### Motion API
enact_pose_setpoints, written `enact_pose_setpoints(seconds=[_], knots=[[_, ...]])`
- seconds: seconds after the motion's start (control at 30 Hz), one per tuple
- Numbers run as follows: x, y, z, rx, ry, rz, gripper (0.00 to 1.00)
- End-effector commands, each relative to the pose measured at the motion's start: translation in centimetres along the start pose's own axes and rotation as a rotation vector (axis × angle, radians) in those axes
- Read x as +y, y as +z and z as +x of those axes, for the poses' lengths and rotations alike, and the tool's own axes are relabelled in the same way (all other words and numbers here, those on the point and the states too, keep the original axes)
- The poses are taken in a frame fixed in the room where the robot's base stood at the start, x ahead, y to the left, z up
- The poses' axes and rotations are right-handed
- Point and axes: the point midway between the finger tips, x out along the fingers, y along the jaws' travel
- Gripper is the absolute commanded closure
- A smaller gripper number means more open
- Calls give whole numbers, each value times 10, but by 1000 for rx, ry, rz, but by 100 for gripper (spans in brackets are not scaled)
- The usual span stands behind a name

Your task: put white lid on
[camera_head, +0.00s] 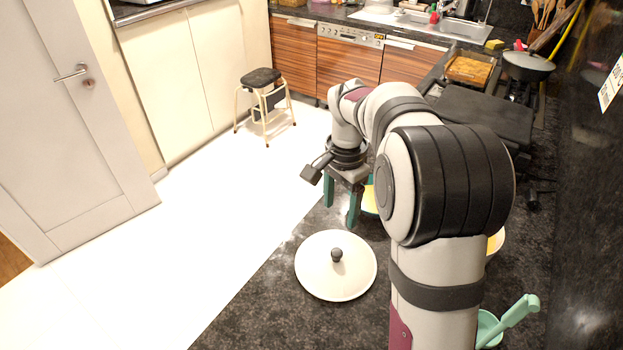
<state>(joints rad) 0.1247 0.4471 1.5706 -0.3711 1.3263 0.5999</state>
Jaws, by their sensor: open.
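The white lid (316,277) lies flat on the dark speckled counter, its dark round knob (337,254) facing up. My gripper (341,205) points down with its two green fingers apart and nothing visible between them. It is above the counter, behind the lid in the picture and apart from it. A yellow and green item (369,200) shows just right of the fingers, mostly hidden by my arm. A pale-rimmed vessel with yellow inside (495,243) is partly hidden behind my arm on the right. I cannot tell which vessel the lid fits.
A mint green ladle-like utensil (515,311) is at the lower right. A dark pan (527,66) and a tray with brown food (469,70) stand at the back right. The counter's left edge drops to the white floor, where a stool (262,78) stands.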

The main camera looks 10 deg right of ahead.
Motion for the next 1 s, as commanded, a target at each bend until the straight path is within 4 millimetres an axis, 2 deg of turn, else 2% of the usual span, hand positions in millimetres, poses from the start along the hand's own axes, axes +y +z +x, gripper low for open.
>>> enact_pose_setpoints(seconds=[0.3,0.47,0.7,0.8,1.0], knots=[[-2,-3,82,-1,4,8,29],[-2,-3,105,1,2,7,29],[-2,-5,150,0,2,6,29],[-3,-5,158,1,-1,6,29],[-3,-5,158,1,-2,6,31]])
